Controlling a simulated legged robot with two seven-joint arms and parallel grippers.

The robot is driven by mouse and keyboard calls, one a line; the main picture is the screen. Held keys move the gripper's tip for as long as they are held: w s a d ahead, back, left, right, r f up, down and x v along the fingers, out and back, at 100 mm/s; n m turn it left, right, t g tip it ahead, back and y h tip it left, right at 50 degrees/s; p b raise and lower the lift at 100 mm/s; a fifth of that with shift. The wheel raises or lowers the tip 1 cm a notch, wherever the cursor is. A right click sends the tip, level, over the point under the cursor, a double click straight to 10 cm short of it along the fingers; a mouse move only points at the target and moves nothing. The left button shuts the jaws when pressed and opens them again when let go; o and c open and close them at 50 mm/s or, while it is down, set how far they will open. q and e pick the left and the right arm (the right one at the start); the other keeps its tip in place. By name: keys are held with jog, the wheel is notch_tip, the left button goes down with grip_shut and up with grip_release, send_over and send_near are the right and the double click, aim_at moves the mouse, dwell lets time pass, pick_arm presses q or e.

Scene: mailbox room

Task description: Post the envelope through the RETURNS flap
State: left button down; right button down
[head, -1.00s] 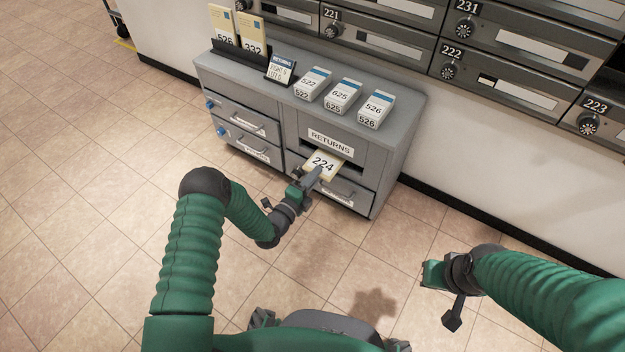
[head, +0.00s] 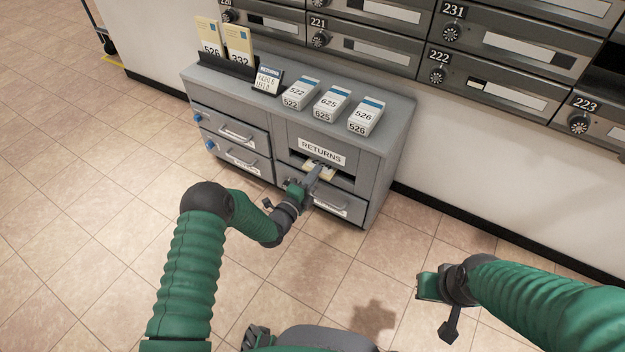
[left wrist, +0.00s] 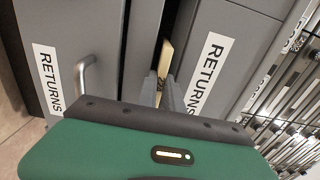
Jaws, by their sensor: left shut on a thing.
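The envelope (head: 317,171) is cream and sits partly inside the dark slot under the RETURNS label (head: 321,151); its far part is hidden in the opening. My left gripper (head: 313,176) is shut on its near end, right at the slot. In the left wrist view the envelope (left wrist: 165,58) shows as a pale strip running into the dark gap, beside the RETURNS label (left wrist: 211,73). My right gripper (head: 428,285) hangs at the lower right, over the floor and away from the cabinet; its fingers are not clear enough to judge.
The grey cabinet (head: 391,150) carries several labelled boxes, a small sign (head: 267,80) and a rack of upright envelopes (head: 240,42) on top. A drawer handle (head: 331,205) juts out just below the slot. Mailboxes (head: 497,82) line the wall. Floor is clear right of the cabinet.

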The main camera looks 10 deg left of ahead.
pick_arm(q)
jog(key=shift+b+x, duration=0.95)
jog(key=shift+x, duration=0.7)
jog(key=c, duration=1.4)
grip_release()
